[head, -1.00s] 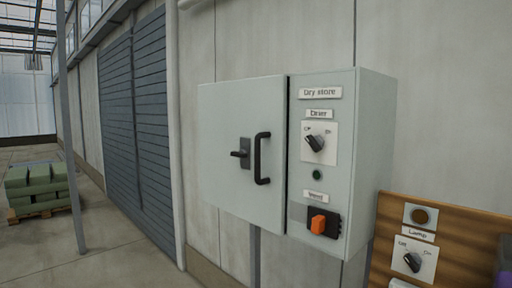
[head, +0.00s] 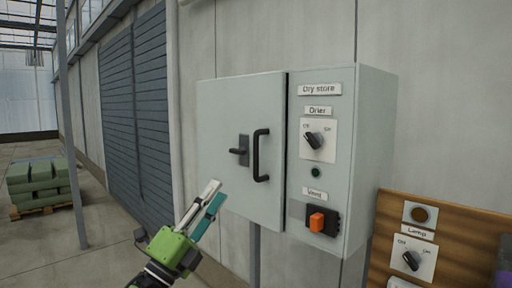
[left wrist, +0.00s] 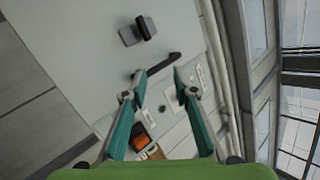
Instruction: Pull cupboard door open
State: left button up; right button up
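The cupboard door (head: 222,130) is the pale grey panel left of the "Dry store" panel. It looks closed, with a thin dark gap along its right edge. A black vertical bar handle (head: 261,157) is near that edge, and a dark latch with a small lever (head: 241,151) is left of it. My left gripper (head: 213,192) is below and left of the handle, in front of the door's lower part. In the left wrist view its fingers (left wrist: 158,82) are spread apart and empty, with the handle (left wrist: 162,66) just beyond the tips. My right gripper is not in view.
The control panel carries a drier switch (head: 315,140), a small green light and an orange vent switch (head: 318,221). A wooden board with a lamp switch (head: 412,260) is at lower right. Green sacks (head: 38,185) on a pallet stand far left. Floor left of the cupboard is clear.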

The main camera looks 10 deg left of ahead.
pick_arm(q)
jog(key=s+d+r+m+g+h, duration=0.15)
jog(key=r+m+g+h, duration=0.25)
jog(key=m, duration=0.4)
jog(key=d+r+m+g+h, duration=0.25)
jog(key=r+m+g, duration=0.25)
jog(key=m, duration=0.3)
jog(key=r+m+g+y+p, duration=0.1)
jog(key=r+m+y+p, duration=0.1)
jog(key=m+y+p, duration=0.3)
send_over(256, 174)
jog(key=n+h, duration=0.1)
jog(key=shift+w+f+p, duration=0.2)
jog(key=shift+w+p, duration=0.25)
jog(key=shift+p, duration=0.2)
grip_shut()
